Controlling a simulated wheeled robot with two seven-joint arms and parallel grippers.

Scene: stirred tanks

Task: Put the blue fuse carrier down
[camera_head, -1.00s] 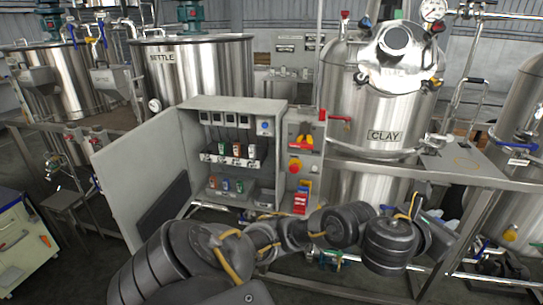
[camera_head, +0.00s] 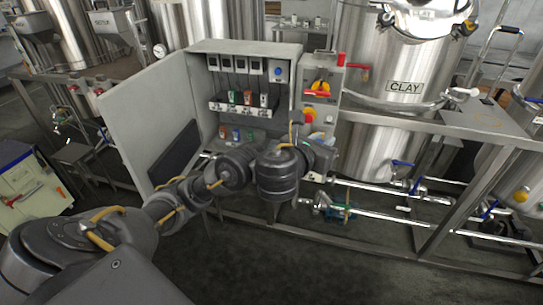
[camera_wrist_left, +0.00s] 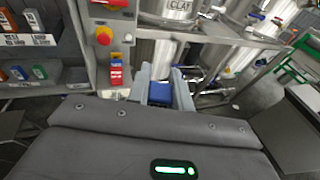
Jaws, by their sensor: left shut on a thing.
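My left gripper (camera_head: 326,158) is in front of the lower right side of the open grey cabinet (camera_head: 245,48), below its switch panel. In the left wrist view its two grey fingers (camera_wrist_left: 160,90) are shut on a blue block (camera_wrist_left: 158,93), the blue fuse carrier, held in the air. Most of the carrier is hidden between the fingers. Another blue carrier (camera_wrist_left: 18,73) stands on the cabinet's lower shelf, between an orange one and a green one (camera_wrist_left: 39,72). My right gripper is not in view.
The upper shelf (camera_head: 238,108) bears green, red and white carriers. The side panel has a red-and-yellow button (camera_head: 309,115). The cabinet door (camera_head: 150,115) stands open at left. The CLAY tank (camera_head: 405,60) and pipes (camera_head: 400,193) are to the right.

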